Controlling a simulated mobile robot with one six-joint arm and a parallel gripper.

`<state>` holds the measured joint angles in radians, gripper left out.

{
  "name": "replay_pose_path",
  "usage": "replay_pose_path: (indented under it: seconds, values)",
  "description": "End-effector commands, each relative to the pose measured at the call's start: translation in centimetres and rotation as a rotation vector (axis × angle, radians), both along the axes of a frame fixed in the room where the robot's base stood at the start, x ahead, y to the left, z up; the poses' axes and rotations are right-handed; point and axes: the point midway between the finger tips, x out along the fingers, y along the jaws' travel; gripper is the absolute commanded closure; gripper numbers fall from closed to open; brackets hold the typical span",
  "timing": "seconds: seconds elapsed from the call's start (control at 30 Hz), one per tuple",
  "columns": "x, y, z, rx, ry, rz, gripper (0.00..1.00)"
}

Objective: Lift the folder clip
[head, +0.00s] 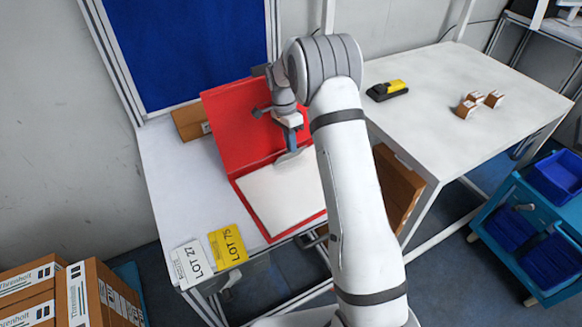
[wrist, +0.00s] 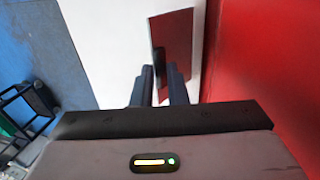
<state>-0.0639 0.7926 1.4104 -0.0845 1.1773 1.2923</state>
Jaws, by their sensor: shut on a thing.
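The red folder (head: 235,128) lies open on the white table, its red cover raised at the back and white paper (head: 270,200) on its lower side. The folder clip (head: 287,159) is a thin grey metal piece over the paper's top. In the wrist view the clip (wrist: 173,45) looks like a dark red, shiny plate against the white paper. My gripper (head: 292,146) points down at the clip. In the wrist view my gripper's fingers (wrist: 161,75) are on either side of the clip's near end, shut on it. The fingers partly hide the contact.
A yellow LOT 75 card (head: 228,247) and a white LOT 27 card (head: 191,264) lie at the table's front left. A cardboard box (head: 188,123) is behind the folder. On the right table are a yellow-black device (head: 388,90) and small brown boxes (head: 468,106).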

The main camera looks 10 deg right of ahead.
Motion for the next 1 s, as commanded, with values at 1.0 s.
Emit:
replay_pose_path:
  seconds: [1.0]
  values:
    - [0.93, 0.41, 0.34, -0.029, 0.076, 0.001, 0.87]
